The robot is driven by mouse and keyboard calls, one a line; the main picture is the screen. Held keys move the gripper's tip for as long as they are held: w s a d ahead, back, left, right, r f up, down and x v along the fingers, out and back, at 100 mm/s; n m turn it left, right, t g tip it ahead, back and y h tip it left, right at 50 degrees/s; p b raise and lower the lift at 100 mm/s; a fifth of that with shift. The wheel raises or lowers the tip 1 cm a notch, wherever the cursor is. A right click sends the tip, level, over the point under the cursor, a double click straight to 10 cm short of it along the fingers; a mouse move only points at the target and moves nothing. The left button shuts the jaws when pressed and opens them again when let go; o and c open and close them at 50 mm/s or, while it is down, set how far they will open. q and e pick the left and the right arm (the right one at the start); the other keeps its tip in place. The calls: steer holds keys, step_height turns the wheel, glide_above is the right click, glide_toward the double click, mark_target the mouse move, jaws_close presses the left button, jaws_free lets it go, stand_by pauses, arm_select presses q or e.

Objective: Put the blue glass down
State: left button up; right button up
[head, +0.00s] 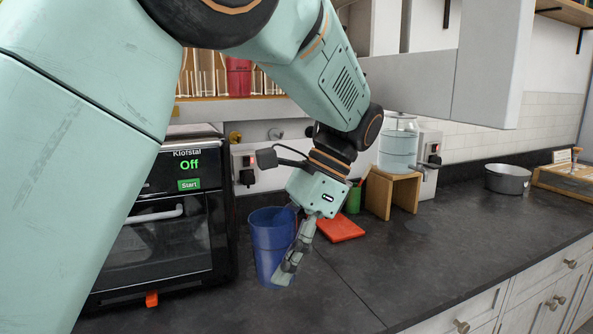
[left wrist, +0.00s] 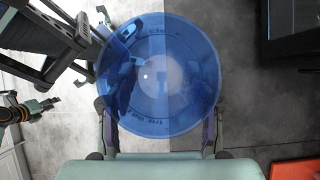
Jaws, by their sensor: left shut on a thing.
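In the left wrist view the round glass (left wrist: 158,75) fills the middle, with one finger at each lower side. A line between lighter and darker grey surfaces runs behind the glass there. I cannot tell whether its base touches the counter (head: 350,275). My right gripper is not in view.
The black oven (head: 155,245) stands left of the glass. A red board (head: 340,228), a green cup (head: 353,198) and a wooden stand (head: 392,193) bearing a glass jar (head: 398,146) are behind and right. A metal pan (head: 507,178) stands farther right. The counter between is largely bare.

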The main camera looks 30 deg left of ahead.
arm_select(q)
steer(key=s+d+f+n+g+h+b, duration=0.1)
steer(key=d+f+n+h+b, duration=0.1)
steer(key=f, duration=1)
steer(key=s+d+f+n+h+b, duration=0.2)
steer(key=d+f+n+b, duration=0.2)
steer(key=f, duration=0.8)
steer(key=shift+f+n+g+b, duration=0.4)
steer(key=shift+n+b, duration=0.45)
steer(key=shift+n, duration=0.25)
